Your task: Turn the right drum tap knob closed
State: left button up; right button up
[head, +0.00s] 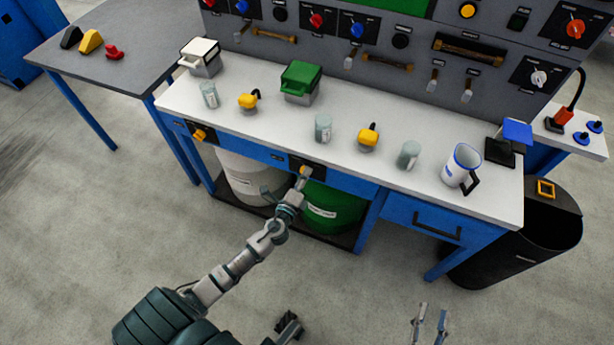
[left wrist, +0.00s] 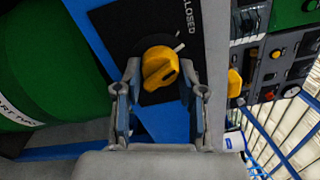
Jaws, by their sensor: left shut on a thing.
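The right drum tap knob is yellow and sits on a black plate on the bench's blue front, above the green drum (head: 328,212). In the left wrist view the knob (left wrist: 158,66) is between my left fingers, tilted in the picture. The word CLOSED and a white tick are on the plate (left wrist: 130,35) beside it. My left gripper (head: 303,178) is shut on this knob, and its fingers also show in the wrist view (left wrist: 160,98). My right gripper (head: 430,322) is open and empty, low in the head view, well away from the bench.
The left drum tap knob (head: 199,135) is above the white drum (head: 245,178). The white bench top (head: 290,120) holds boxes, jars, yellow items and a mug (head: 460,165). A black bin (head: 530,240) stands at the right. The floor in front is clear.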

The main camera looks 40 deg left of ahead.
pick_arm(q)
jog(key=shift+a+f+n, duration=0.1)
jog(key=shift+f+n, duration=0.05)
jog(key=shift+n, duration=0.95)
jog(key=shift+n+b, duration=0.4)
jog(key=shift+n, duration=0.3)
pick_arm(e)
jog(key=shift+s+r+t, duration=0.2)
jog(key=shift+r+t, duration=0.3)
jog(key=shift+r, duration=0.05)
jog(key=shift+s+r+t, duration=0.15)
jog(key=shift+r+t, duration=0.35)
jog(key=shift+r, duration=0.05)
pick_arm(q)
jog(key=o, duration=1.1)
jog(key=shift+o, duration=0.2)
jog(key=shift+a, duration=0.1)
pick_arm(e)
jog(key=shift+a+y, duration=0.15)
jog(key=shift+y, duration=0.15)
pick_arm(q)
jog(key=shift+s, duration=0.15)
pick_arm(e)
jog(key=shift+r, duration=0.15)
